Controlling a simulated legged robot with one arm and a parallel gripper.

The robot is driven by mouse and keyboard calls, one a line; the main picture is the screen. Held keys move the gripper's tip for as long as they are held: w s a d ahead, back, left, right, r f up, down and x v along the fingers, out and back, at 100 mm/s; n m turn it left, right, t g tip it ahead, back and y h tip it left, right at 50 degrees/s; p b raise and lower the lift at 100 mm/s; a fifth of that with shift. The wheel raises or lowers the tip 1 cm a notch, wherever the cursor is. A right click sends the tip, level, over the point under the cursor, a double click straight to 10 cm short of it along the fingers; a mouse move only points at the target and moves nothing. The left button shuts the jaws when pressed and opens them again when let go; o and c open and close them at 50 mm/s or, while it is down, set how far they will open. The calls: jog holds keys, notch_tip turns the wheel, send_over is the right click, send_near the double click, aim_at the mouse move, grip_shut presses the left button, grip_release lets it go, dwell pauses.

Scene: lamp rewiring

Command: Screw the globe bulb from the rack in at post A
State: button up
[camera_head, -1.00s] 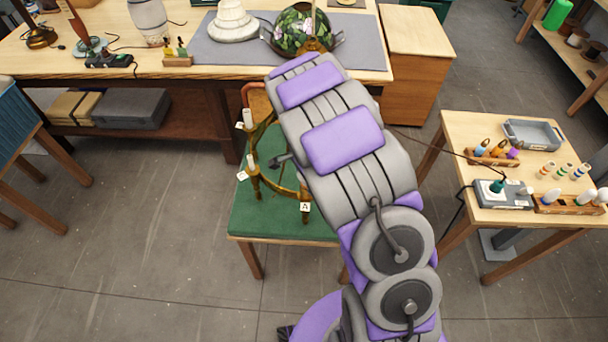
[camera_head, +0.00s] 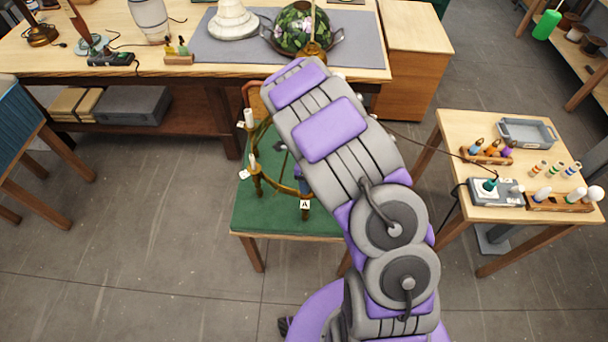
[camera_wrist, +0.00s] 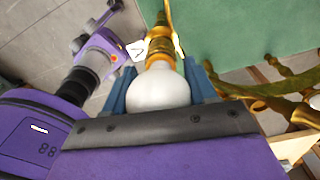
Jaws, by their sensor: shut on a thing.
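In the wrist view my gripper (camera_wrist: 160,84) is shut on a white globe bulb (camera_wrist: 158,92), with blue fingers on both sides of it. The bulb's neck points to a brass post (camera_wrist: 163,45) and lines up with it. I cannot tell whether the bulb's base is in the socket. A white tag (camera_wrist: 134,50) with a letter is beside this post. In the head view post A (camera_head: 304,187) with its A tag (camera_head: 305,204) is on the front of the brass chandelier (camera_head: 259,178). My arm hides my gripper and bulb there.
The chandelier stands on a green-topped table (camera_head: 270,222); other posts carry white candle-like sleeves. At right, a side table (camera_head: 458,128) holds a wooden rack (camera_head: 560,204) with several bulbs, a grey tester box (camera_head: 508,198) and a grey tray (camera_head: 527,131). A workbench (camera_head: 215,82) is behind.

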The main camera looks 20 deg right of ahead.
jog(key=shift+s+d, duration=0.1)
jog(key=shift+d, duration=0.05)
jog(key=m+p, duration=0.2)
jog(key=m, duration=0.1)
jog(key=shift+r+m, duration=0.15)
jog(key=shift+m, duration=0.15)
jog(key=m+p, duration=0.1)
jog(key=m, duration=0.2)
jog(key=shift+m+p, duration=0.35)
jog(key=shift+m, duration=0.05)
jog(key=shift+f+m, duration=0.25)
jog(key=shift+m, duration=0.15)
